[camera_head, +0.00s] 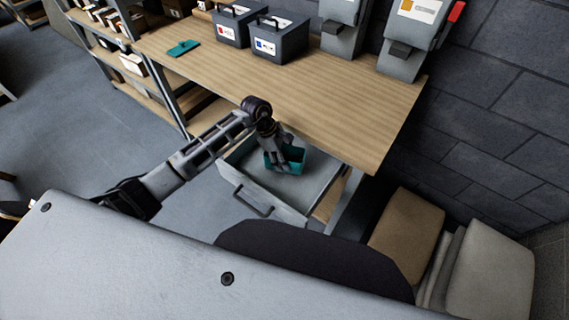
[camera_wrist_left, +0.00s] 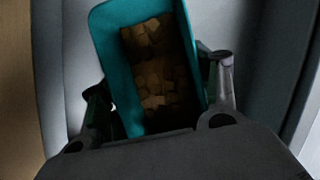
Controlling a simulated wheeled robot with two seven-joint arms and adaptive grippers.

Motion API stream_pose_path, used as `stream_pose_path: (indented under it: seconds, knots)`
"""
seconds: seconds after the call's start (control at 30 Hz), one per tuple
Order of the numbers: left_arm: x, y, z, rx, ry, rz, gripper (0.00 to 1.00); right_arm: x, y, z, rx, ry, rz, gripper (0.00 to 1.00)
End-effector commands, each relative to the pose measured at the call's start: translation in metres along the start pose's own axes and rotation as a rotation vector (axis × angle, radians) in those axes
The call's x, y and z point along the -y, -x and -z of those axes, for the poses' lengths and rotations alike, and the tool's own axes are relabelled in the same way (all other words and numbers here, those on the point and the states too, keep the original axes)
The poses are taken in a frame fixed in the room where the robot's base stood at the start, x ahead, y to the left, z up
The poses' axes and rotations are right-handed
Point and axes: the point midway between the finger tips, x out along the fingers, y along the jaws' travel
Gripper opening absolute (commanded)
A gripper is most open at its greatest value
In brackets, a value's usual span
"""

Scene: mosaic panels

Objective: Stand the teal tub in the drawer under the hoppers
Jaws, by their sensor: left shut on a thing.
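The teal tub (camera_head: 297,158) is inside the open grey drawer (camera_head: 240,181) under the workbench. My left gripper (camera_head: 279,160) reaches down into the drawer and is shut on the tub. In the left wrist view the tub (camera_wrist_left: 110,48) sits between the two fingers (camera_wrist_left: 160,98) and holds several brown cube-like pieces. It looks upright. I cannot tell whether its base touches the drawer floor. Two grey hoppers, one (camera_head: 343,20) and another (camera_head: 408,35), stand at the back right of the bench. My right gripper is not in view.
The wooden bench top (camera_head: 320,95) overhangs the back of the drawer. A teal lid-like piece (camera_head: 183,48) and two dark labelled boxes (camera_head: 279,42) lie on it. The drawer has a dark handle (camera_head: 253,205) in front.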

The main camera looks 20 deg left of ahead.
Motion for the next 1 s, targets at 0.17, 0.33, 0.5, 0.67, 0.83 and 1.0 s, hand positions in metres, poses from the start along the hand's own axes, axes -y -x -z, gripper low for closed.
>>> stream_pose_path:
  seconds: [0.17,0.33,0.5,0.67,0.83,1.0]
  knots:
    - [0.001,-0.016,0.005,0.003,0.001,0.002,0.17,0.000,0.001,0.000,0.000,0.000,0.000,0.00]
    - [0.000,-0.031,0.011,0.003,0.000,0.001,0.17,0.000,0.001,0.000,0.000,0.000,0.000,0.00]
    - [0.000,-0.035,0.014,0.002,0.000,-0.001,0.17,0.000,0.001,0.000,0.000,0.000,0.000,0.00]
    - [0.000,-0.035,0.014,0.001,0.000,-0.001,0.17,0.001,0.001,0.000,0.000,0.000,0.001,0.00]
    - [0.000,-0.037,0.015,0.001,-0.001,-0.001,0.17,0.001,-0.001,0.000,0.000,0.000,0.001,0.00]
    - [0.001,-0.037,0.015,0.000,0.000,0.001,0.78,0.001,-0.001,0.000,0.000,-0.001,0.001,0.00]
